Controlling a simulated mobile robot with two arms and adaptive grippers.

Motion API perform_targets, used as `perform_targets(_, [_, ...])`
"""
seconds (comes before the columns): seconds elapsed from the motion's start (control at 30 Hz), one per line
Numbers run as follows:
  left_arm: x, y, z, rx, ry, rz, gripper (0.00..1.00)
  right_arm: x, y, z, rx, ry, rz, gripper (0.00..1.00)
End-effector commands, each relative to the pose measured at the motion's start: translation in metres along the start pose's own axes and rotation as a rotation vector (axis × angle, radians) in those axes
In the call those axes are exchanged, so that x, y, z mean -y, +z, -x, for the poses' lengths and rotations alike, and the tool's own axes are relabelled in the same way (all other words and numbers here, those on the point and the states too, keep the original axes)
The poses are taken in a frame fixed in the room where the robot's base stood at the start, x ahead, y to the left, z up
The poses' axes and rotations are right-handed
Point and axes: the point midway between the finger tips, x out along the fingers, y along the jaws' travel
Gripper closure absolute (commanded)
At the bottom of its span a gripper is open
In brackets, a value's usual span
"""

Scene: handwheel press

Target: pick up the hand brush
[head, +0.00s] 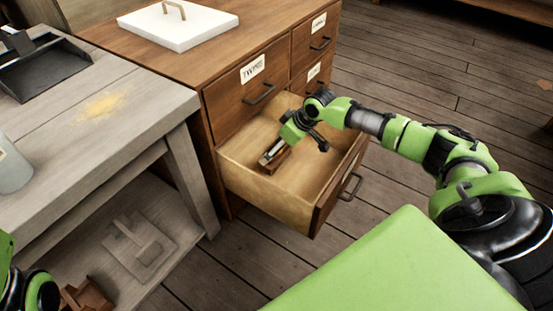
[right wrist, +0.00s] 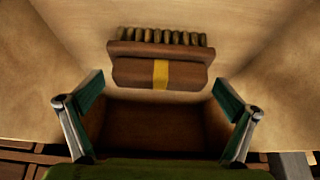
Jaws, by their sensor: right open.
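The hand brush (right wrist: 160,72) lies in the open drawer, with a brown wooden body, a yellow band and a row of bristles along its far side in the right wrist view. In the head view a small brown part of the brush (head: 272,165) shows under my right gripper (head: 270,154), which partly hides it. My right gripper also shows in the right wrist view (right wrist: 158,92), its two fingers spread wide and nothing between the tips. The brush is just beyond the fingertips there, roughly centred. Only a bit of my left arm shows at the lower left; its gripper is out of view.
The open drawer (head: 237,188) has wooden walls around my right gripper. The cabinet (head: 226,112) stands behind it, with a white lidded slab (head: 178,30) on top. A grey workbench (head: 150,95) at left carries a dark dustpan (head: 45,68) and yellow dust (head: 103,105).

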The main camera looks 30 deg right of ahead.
Motion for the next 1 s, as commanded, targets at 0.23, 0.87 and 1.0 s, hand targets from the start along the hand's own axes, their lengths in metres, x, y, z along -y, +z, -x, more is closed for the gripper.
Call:
perform_targets(0.23, [-0.0008,-0.0016,-0.0027,-0.012,0.005,-0.002,0.86,0.0,-0.0009,-0.0056,-0.001,0.0,0.001,0.0])
perform_targets(0.87, [-0.0008,-0.0018,-0.0035,-0.013,0.005,-0.001,0.86,-0.0001,-0.001,-0.0045,-0.001,0.0,0.0,0.42])
perform_targets(1.0, [-0.0003,-0.0025,-0.0071,-0.015,0.004,-0.001,0.86,-0.0001,-0.0037,-0.0003,-0.001,0.0,0.0,0.42])
